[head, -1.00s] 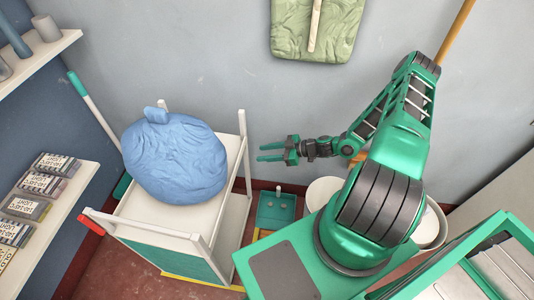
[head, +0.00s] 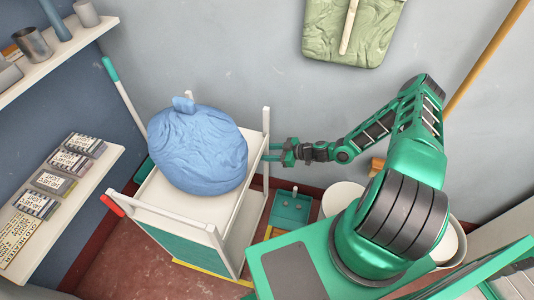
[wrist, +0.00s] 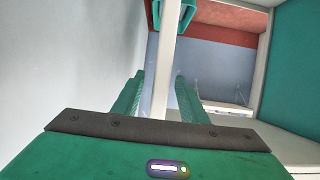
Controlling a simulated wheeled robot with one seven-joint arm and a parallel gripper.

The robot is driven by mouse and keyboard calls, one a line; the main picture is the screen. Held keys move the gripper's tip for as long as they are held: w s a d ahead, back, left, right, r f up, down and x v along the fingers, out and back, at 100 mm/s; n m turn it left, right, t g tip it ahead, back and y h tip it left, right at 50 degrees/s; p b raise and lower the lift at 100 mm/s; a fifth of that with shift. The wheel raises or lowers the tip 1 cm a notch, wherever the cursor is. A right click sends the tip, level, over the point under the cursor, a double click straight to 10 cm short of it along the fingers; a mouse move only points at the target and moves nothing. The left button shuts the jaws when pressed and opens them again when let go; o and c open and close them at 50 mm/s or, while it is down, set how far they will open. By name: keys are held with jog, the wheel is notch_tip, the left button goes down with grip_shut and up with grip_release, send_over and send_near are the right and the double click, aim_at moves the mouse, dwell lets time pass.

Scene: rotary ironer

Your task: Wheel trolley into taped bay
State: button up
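The white trolley (head: 150,212) with teal panels stands by the back wall at left of centre, a full blue bag (head: 199,150) on its top. Its red handle grip (head: 112,205) sticks out at the left. Yellow tape (head: 212,273) shows on the floor along the trolley's near side; the rest of the bay is hidden. My gripper (head: 275,153) is at the trolley's back right post. In the wrist view, a white post (wrist: 165,70) stands between the open fingers (wrist: 160,98); I cannot tell whether either finger touches it.
A teal dustpan (head: 291,207) and white buckets (head: 343,197) stand right of the trolley. Shelves (head: 80,182) with boxes line the left wall. A teal-handled broom (head: 124,95) leans behind the trolley.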

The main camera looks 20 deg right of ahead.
grip_shut()
dwell(1.4)
